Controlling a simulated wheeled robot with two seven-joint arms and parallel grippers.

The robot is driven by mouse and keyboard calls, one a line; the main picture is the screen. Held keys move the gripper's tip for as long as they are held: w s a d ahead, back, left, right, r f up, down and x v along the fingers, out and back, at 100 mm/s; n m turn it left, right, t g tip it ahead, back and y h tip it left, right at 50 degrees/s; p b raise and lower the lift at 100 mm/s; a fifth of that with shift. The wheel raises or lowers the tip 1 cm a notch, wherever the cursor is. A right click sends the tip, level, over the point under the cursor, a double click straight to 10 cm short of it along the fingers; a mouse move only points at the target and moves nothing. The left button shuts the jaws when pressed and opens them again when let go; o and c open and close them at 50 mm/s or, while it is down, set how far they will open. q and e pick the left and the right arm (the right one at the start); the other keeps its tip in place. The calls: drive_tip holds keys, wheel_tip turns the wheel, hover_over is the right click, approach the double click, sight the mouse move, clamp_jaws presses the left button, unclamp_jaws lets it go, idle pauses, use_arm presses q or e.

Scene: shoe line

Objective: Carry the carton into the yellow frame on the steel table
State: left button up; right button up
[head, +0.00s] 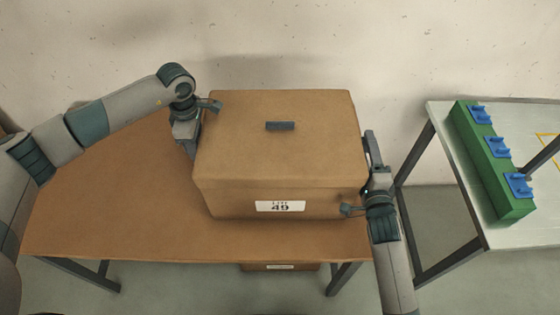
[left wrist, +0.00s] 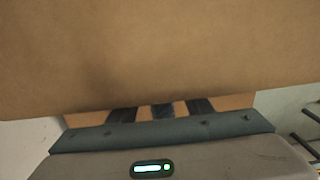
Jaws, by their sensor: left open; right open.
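The carton (head: 280,155) is a large closed brown box with a dark strip on its lid and a label reading 49. It is at the brown table (head: 110,200); I cannot tell whether it rests on it. My left gripper (head: 197,130) is open at the carton's left side. My right gripper (head: 365,180) is open at its right side, near the front corner. Contact is unclear on both sides. In the left wrist view the carton (left wrist: 160,50) fills the upper part. The yellow frame (head: 546,138) shows only partly on the steel table (head: 470,225), at the right edge.
A green block (head: 487,165) with blue fittings (head: 498,146) stands along the steel table's left side. A dark bar (head: 545,155) crosses the right edge. A gap of floor separates the two tables. Another box (head: 280,267) shows under the brown table. A wall is behind.

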use_arm(q)
drive_tip(key=shift+f, duration=0.5)
use_arm(e)
drive_tip(key=shift+w, duration=0.45)
use_arm(q)
clamp_jaws()
use_arm(e)
drive_tip(key=c, duration=1.2)
clamp_jaws()
use_arm(q)
drive_tip(key=shift+r, duration=0.1)
use_arm(e)
drive_tip(key=shift+r, duration=0.1)
